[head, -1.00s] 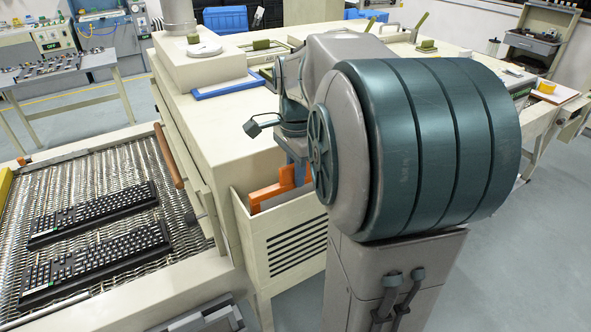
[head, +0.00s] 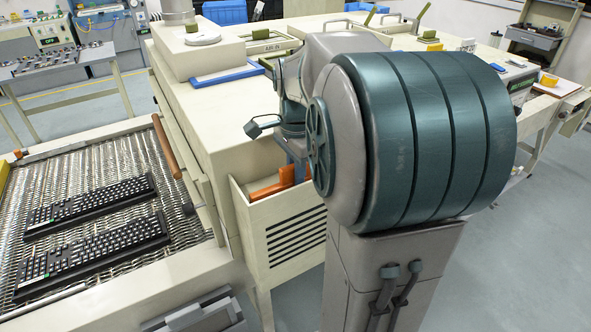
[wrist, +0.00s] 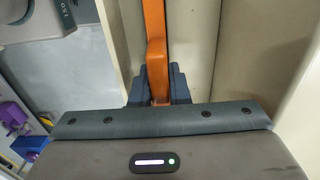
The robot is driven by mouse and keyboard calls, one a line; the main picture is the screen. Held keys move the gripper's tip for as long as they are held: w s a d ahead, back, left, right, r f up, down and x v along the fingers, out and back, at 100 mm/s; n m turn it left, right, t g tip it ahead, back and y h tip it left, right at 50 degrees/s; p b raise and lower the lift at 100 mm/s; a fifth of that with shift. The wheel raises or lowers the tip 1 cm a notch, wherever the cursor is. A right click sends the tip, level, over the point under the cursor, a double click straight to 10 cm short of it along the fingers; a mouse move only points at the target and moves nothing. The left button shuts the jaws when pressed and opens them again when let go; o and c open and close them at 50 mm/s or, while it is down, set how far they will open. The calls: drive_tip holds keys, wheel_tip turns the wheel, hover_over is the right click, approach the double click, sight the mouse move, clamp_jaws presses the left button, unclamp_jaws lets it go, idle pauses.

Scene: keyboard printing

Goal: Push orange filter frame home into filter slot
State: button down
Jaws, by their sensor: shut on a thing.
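The orange filter frame (head: 268,191) sits in the open top of the cream filter slot (head: 284,240). Only its upper edge and grip show above the slot's front wall; its lower part is hidden. In the wrist view the orange frame (wrist: 154,30) runs as a narrow bar between the slot's cream walls (wrist: 202,50). My gripper (wrist: 159,92) is shut on the grip of the frame, with a dark finger on each side. In the head view my arm hides most of my gripper.
The slot box has dark louvres and stands against the large cream machine (head: 228,130). At left a mesh conveyor (head: 110,165) carries two black keyboards (head: 92,257). Open floor (head: 545,230) lies at right.

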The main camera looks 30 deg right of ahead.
drive_tip(key=shift+f+b, duration=0.6)
drive_tip(key=shift+f, duration=0.4)
drive_tip(key=shift+r, duration=0.15)
drive_tip(key=shift+p, duration=0.35)
idle(0.4)
idle(0.8)
drive_tip(key=shift+s+f+p, duration=0.15)
drive_tip(key=shift+f+p, duration=0.15)
drive_tip(key=shift+p, duration=0.1)
idle(2.8)
